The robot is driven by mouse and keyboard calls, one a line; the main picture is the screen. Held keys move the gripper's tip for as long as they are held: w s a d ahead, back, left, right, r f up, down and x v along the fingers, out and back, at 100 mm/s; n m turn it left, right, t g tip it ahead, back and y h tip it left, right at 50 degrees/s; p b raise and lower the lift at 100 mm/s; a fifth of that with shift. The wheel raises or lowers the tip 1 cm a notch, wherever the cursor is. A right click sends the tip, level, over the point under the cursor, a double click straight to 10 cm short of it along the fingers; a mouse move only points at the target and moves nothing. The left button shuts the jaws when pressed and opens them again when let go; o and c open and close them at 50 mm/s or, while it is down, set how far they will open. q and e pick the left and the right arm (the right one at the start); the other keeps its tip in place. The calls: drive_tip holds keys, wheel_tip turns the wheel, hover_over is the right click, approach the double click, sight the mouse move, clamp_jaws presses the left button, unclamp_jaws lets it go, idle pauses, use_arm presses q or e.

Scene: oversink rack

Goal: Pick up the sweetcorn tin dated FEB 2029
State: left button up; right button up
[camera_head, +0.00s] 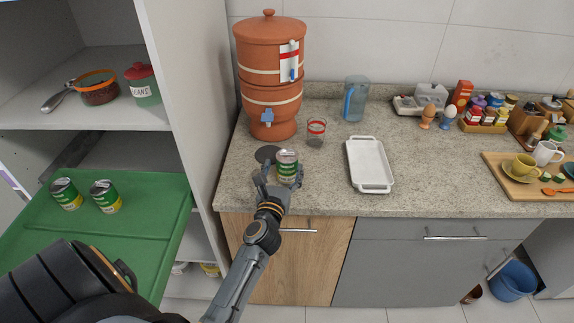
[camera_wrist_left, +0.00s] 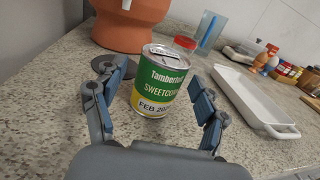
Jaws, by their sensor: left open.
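A green, white and yellow sweetcorn tin (camera_head: 287,165) stands upright on the counter. In the left wrist view the same tin (camera_wrist_left: 163,82) reads "Tamberlo…", "SWEETCOR…" and "FEB 202…"; the last digit of the year is out of sight around the curve. My left gripper (camera_head: 281,179) is open, with one finger on each side of the tin; in the wrist view gaps show between fingers and tin. Two similar tins, one at the left (camera_head: 66,194) and one beside it (camera_head: 105,197), stand on a green tray (camera_head: 130,236); their dates are too small to read. My right gripper is not in view.
A white dish (camera_head: 369,165) lies to the right, and a blue jug (camera_head: 355,98) stands behind. An open shelf unit (camera_head: 190,90) borders the left.

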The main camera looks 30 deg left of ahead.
sight(290, 151)
use_arm(q)
drive_tip(key=x, duration=0.8)
drive_tip(key=shift+w+d, duration=0.1)
drive_tip(key=shift+d, duration=0.1)
drive_tip(key=c, duration=1.5)
clamp_jaws()
